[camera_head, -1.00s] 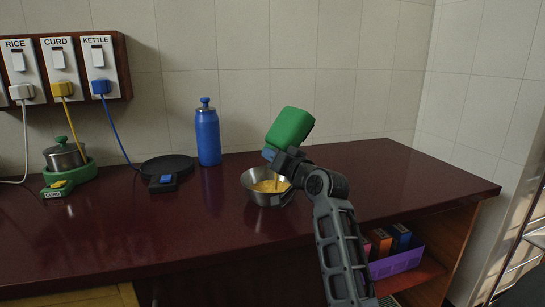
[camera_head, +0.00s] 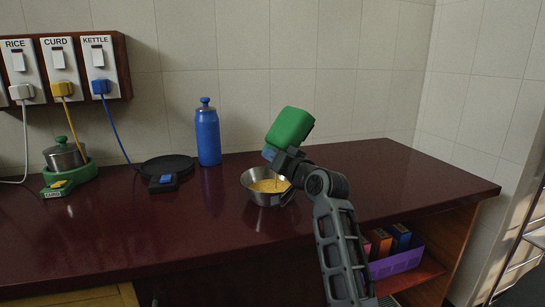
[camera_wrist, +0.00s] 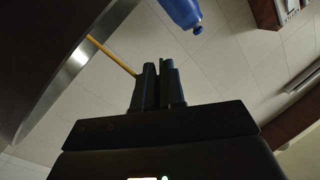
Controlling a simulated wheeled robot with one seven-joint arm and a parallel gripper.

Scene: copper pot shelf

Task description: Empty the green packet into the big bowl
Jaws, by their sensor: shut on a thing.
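The green packet (camera_head: 290,128) is tilted in the air above the big bowl (camera_head: 263,196), a steel bowl on the dark red counter. My gripper (camera_head: 280,158) is shut on the packet's lower end and partly hides it. A thin yellow stream (camera_head: 277,182) runs down into the bowl, where yellow stuff (camera_head: 266,186) lies inside. In the wrist view, my gripper's dark fingers (camera_wrist: 158,85) are close together and a yellow strip (camera_wrist: 112,55) passes behind them.
A blue bottle (camera_head: 208,135) stands behind and left of the bowl. A black hot plate (camera_head: 168,168) and a small lidded pot (camera_head: 65,155) on a green base are further left. The counter right of my arm is clear. A purple box (camera_head: 396,264) sits on the shelf below.

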